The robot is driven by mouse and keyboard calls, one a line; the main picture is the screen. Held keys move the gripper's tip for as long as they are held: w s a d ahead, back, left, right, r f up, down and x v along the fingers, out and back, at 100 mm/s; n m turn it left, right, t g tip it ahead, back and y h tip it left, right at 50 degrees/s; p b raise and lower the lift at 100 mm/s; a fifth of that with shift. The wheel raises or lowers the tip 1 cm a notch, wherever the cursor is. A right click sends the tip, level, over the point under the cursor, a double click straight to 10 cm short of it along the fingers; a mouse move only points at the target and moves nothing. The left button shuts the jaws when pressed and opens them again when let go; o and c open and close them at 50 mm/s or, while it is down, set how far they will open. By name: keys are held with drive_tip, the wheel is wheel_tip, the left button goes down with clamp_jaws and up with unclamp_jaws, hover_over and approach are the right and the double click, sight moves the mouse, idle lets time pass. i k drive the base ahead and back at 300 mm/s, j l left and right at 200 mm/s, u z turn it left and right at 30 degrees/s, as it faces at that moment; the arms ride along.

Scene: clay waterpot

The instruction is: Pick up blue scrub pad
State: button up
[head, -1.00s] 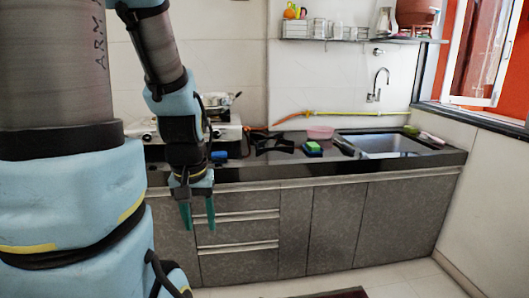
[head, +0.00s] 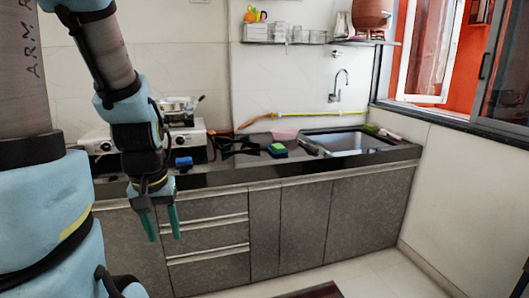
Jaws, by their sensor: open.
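A small blue block, which looks like the blue scrub pad (head: 183,161), lies on the dark counter (head: 225,177) just in front of the stove's right end. A second pad (head: 278,150), green on top with blue below, lies farther right near the pink bowl. My gripper (head: 163,236) hangs fingers down in front of the counter, with its green fingertips below the counter's edge. It is open and empty. It is apart from the blue pad, which shows just right of my wrist.
The stove (head: 101,143) carries a pan (head: 178,106). A pink bowl (head: 285,133), a black burner grate (head: 238,145) and the sink (head: 345,143) are on the counter to the right. A glass-laden shelf (head: 290,42) hangs above. Drawers (head: 207,234) stand behind my fingers.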

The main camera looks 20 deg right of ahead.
sight(182, 161)
drive_tip(key=i+u, duration=0.2)
drive_tip(key=i, duration=0.25)
drive_tip(key=i+l+u, duration=0.2)
drive_tip(key=i, duration=0.25)
drive_tip(key=i+u, duration=0.2)
drive_tip(key=i, duration=0.25)
drive_tip(key=i+l+u, duration=0.25)
drive_tip(key=i+l, duration=0.05)
drive_tip(key=i, duration=0.1)
